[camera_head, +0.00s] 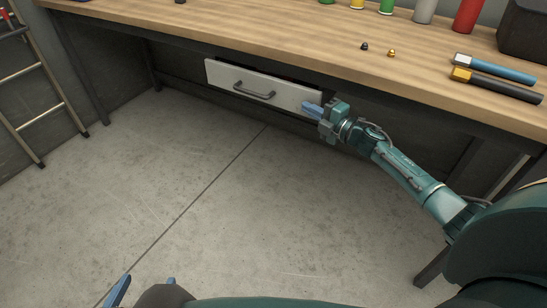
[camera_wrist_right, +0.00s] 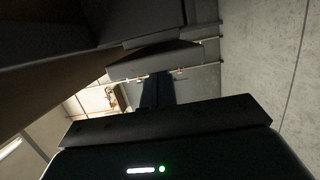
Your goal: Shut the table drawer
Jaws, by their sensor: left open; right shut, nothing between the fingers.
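The table drawer (camera_head: 225,78) has a pale front with a dark bar handle (camera_head: 254,92). It hangs under the wooden workbench and stands partly open, with a dark gap behind the top of its front. My right gripper (camera_head: 309,107) is shut and empty, its blue fingers at the right end of the drawer front. I cannot tell whether they touch it. In the right wrist view the dark fingers (camera_wrist_right: 157,90) point away below a dark underside.
The workbench top (camera_head: 300,45) carries two hammer-like tools (camera_head: 497,77), small knobs, colored cylinders and a dark box (camera_head: 525,30). A ladder (camera_head: 40,90) leans at the left. The concrete floor (camera_head: 170,180) before the drawer is clear.

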